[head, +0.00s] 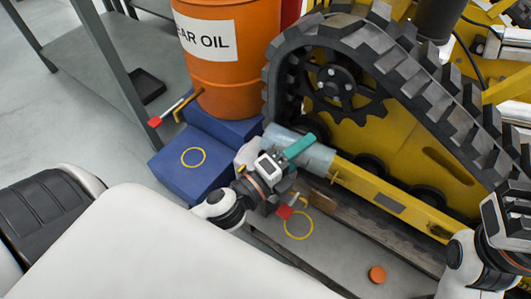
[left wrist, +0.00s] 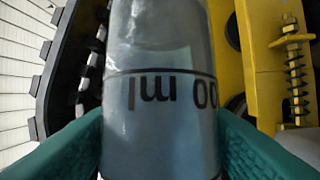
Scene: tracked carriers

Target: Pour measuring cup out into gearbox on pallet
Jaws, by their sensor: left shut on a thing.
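My left gripper (head: 291,155) is shut on the measuring cup (head: 313,158), a clear, bluish cylinder lying tilted well over in front of the track. In the left wrist view the cup (left wrist: 160,60) fills the middle between the teal fingers, with upside-down "ml" lettering and a dark level line. I cannot tell where its contents sit or whether any flows out. Dark, brownish slats (head: 345,213), perhaps the pallet, show below the yellow beam. I cannot make out the gearbox for certain. My right gripper (head: 507,228) is at the right edge; its fingers are not clear.
An orange gear oil drum (head: 228,70) stands on a blue base (head: 188,178) at upper left. A big black track (head: 400,55) and a yellow beam (head: 395,195) bound the space beyond the cup. An orange disc (head: 377,274) lies on the grey surface at lower right.

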